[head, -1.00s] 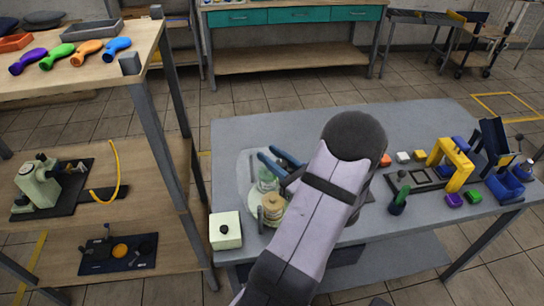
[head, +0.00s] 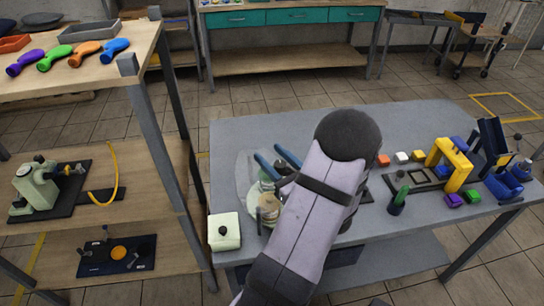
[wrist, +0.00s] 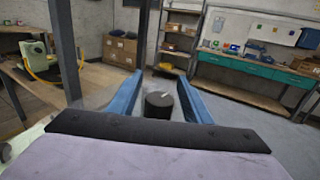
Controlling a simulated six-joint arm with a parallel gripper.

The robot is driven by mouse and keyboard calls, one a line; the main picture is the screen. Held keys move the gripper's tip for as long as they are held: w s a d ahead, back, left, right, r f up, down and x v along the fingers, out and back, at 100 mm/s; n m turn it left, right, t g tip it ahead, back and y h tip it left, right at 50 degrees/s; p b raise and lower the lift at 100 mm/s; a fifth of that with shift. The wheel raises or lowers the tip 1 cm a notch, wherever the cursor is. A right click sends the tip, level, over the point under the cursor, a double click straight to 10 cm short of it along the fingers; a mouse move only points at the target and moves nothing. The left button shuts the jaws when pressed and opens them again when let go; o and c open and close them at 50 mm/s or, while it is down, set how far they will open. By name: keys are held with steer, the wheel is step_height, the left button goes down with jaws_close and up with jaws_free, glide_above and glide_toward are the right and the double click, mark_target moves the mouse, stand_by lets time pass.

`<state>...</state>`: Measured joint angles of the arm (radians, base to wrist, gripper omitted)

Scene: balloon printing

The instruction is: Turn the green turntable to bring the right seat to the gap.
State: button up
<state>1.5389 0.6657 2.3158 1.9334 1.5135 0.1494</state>
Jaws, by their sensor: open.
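The turntable (head: 266,186) shows as a small pale green part on the grey table, left of my arm. A beige round piece (head: 268,204) sits in front of it. My arm hides much of this area, so the seats and the gap cannot be made out. My gripper (head: 270,160) has blue fingers that stand apart above the back of the turntable area. In the wrist view the two fingers (wrist: 161,96) are open, and a dark upright cylinder (wrist: 160,106) shows between them. I cannot tell whether they touch it.
A cream box with a black knob (head: 225,232) stands at the table's front left corner. A dark green upright piece (head: 398,200), small coloured blocks and a yellow arch (head: 452,163) lie to the right. The table's back is clear.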

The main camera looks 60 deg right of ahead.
mark_target(284, 168)
steer(key=shift+b+v, duration=0.95)
steer(key=shift+v, duration=2.7)
steer(key=shift+r, duration=0.2)
steer(key=c, duration=0.9)
step_height(284, 168, up, 3)
steer(key=shift+w+d+f+n+t+y+p, duration=0.1)
steer(key=shift+n+t+y+p, duration=0.1)
steer(key=shift+n+y+p, duration=0.3)
steer(key=shift+w+d+f+n+t+y+p, duration=0.1)
steer(key=shift+n+t+y+p, duration=0.1)
steer(key=shift+y+p, duration=0.35)
jaws_close()
steer(key=s+d+f+n+g+y, duration=0.2)
steer(key=s+f+n+g+y, duration=0.6)
steer(key=s+n+g+y, duration=0.1)
steer(key=shift+s+f+n+g+b, duration=0.2)
steer(key=shift+s+n+g+b, duration=0.2)
steer(key=shift+g, duration=0.2)
